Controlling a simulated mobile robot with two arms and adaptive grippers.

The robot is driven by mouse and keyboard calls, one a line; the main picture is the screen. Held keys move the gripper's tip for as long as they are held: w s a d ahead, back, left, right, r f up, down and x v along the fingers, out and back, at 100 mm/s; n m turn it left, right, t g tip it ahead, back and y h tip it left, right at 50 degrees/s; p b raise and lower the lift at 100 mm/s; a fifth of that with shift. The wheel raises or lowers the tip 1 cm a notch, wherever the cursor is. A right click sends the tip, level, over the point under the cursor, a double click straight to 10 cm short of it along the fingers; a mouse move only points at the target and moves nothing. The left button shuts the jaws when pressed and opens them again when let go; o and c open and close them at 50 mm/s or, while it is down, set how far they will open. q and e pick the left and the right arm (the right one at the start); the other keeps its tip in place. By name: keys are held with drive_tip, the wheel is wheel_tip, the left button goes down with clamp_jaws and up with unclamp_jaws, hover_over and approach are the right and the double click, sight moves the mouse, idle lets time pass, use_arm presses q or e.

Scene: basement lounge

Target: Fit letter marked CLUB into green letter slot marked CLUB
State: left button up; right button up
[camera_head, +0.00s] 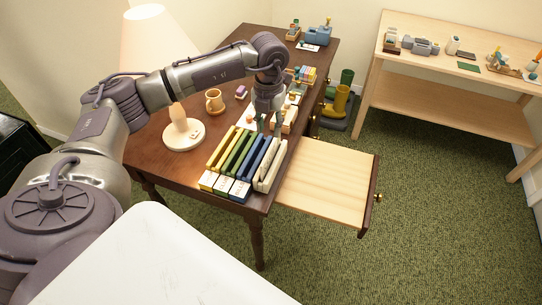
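A letter rack with yellow, green, blue and cream slots stands at the near right corner of the dark wooden desk. The green letter slot (237,155) lies between the yellow slot (222,148) and the blue slot (254,158). White labels show at the near ends, too small to read. My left gripper (269,122) points down over the far end of the rack. Its fingers are small and dark, and I cannot tell whether they hold anything. No letter marked CLUB can be made out. My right gripper is not in view.
A lit lamp (184,133) and a mug (214,101) stand on the desk (170,165), left of the rack. An open drawer (325,180) juts out at the right. Yellow boots (340,103) and a light wooden shelf table (440,100) stand beyond.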

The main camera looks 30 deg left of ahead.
sight(271, 147)
use_arm(q)
drive_tip(key=f, duration=0.2)
drive_tip(key=f+p, duration=0.1)
drive_tip(key=f, duration=0.4)
drive_tip(key=shift+s+d+p, duration=0.1)
drive_tip(key=shift+d+p, duration=0.25)
drive_tip(key=shift+d, duration=0.05)
drive_tip(key=shift+f, duration=0.5)
clamp_jaws()
